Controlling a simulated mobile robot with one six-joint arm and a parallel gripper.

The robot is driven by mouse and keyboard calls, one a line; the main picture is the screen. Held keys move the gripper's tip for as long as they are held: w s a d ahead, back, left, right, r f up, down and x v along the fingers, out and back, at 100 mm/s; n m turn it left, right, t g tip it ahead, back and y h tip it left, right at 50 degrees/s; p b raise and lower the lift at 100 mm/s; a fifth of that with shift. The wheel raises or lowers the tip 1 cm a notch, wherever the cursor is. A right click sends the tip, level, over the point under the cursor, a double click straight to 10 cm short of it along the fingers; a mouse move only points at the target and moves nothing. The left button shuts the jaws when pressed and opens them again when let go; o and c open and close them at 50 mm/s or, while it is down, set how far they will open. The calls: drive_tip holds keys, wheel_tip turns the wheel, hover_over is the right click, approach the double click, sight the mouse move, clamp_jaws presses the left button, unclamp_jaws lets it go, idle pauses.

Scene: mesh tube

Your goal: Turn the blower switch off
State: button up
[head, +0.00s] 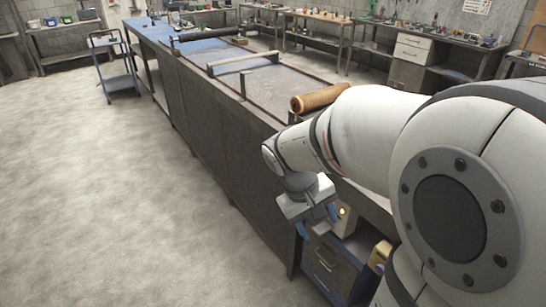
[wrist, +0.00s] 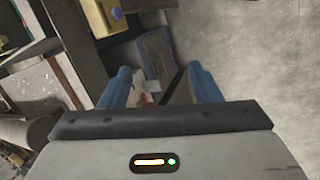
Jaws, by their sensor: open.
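My gripper (head: 318,222) is open and empty beside the front side of the long workbench. Its two blue fingers show apart in the wrist view (wrist: 160,72). A pale box with a small round yellow light (head: 343,211) sits just right of my gripper, partly hidden by it. In the wrist view a tan box with a round blue part (wrist: 117,13) is at the top, beyond the left finger and apart from it. I cannot tell which part is the blower switch. A small white and reddish shape (wrist: 148,97) shows between the fingers, too small to identify.
The long grey workbench (head: 215,125) has a brown roll (head: 320,98) on top. A drawer unit (head: 328,268) is below my gripper, with a yellowish object (head: 380,255) near it. A blue cart (head: 122,83) stands at the back left. The floor (head: 110,200) on the left is clear.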

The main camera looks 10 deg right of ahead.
drive_tip(key=w+d+f+n+h+b, duration=0.1)
drive_tip(key=w+d+f+n+h, duration=0.1)
drive_tip(key=w+d+f+h, duration=0.4)
drive_tip(key=w+d+f+n+h+b, duration=0.2)
drive_tip(key=w+f+h, duration=0.1)
drive_tip(key=w+f, duration=0.65)
drive_tip(key=w+a+f+n+t+h+b, duration=0.15)
drive_tip(key=w+f+n+t+h, duration=0.4)
drive_tip(key=w+f, duration=0.75)
drive_tip(key=shift+n+t+y, duration=0.45)
drive_tip(key=shift+t+y, duration=0.3)
drive_tip(key=shift+y, duration=0.1)
drive_tip(key=d, duration=0.2)
drive_tip(key=w+d+f, duration=0.1)
drive_tip(key=d, duration=0.1)
drive_tip(key=d+p, duration=0.1)
drive_tip(key=d, duration=0.1)
drive_tip(key=shift+w+d+f, duration=0.2)
drive_tip(key=shift+w+d, duration=0.05)
drive_tip(key=shift+d, duration=0.15)
drive_tip(key=shift+c, duration=0.5)
drive_tip(key=c, duration=0.9)
